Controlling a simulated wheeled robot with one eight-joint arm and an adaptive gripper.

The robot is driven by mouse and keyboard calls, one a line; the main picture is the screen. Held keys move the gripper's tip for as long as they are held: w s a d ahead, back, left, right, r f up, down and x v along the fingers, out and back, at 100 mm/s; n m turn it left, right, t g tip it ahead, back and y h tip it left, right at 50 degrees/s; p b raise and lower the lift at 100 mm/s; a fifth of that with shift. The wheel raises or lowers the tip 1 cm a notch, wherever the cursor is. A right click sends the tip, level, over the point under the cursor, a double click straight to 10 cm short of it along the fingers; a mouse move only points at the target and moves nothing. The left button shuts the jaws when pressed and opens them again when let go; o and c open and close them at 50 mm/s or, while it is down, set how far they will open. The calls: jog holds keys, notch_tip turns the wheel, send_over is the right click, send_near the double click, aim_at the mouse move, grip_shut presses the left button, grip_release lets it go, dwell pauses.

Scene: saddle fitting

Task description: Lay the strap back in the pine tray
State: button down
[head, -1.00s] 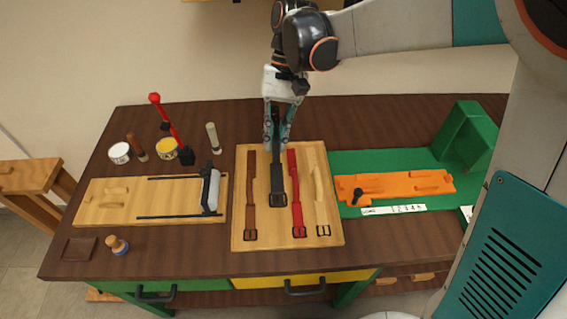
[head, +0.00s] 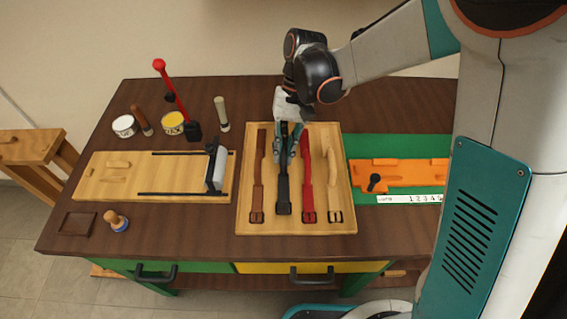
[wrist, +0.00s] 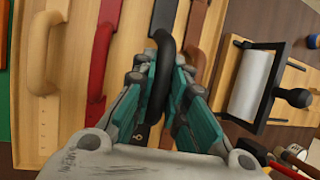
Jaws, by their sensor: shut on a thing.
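The pine tray (head: 270,228) lies on the workbench in the head view, with several straps in a row. The black strap (head: 283,192) is between the brown strap (head: 258,180) and the red strap (head: 306,185), roughly parallel to them, buckle toward the front edge. My gripper (head: 287,150) is shut on its upper part, over the tray. In the wrist view, the black strap (wrist: 160,78) bulges up as a loop between my gripper's teal fingers (wrist: 163,75). The fingers hide part of it. I cannot tell whether its whole length touches the tray.
A pale strap (head: 328,170) lies at the tray's right. A wooden board with a roller (head: 216,168) stands close on the left. An orange block (head: 400,172) sits on a green mat to the right. Pots and a red-handled tool (head: 175,95) stand at back left.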

jog(key=shift+f+b, duration=0.75)
jog(key=shift+f, duration=1.5)
jog(key=shift+f, duration=0.1)
jog(key=c, duration=1.6)
grip_release()
jog(key=shift+r, duration=0.2)
jog(key=p+v, duration=0.3)
jog(key=v, duration=0.8)
jog(key=shift+w+r+p, duration=0.15)
jog(key=shift+r+p, duration=0.2)
jog(key=shift+p, duration=0.05)
jog(key=shift+d, duration=0.2)
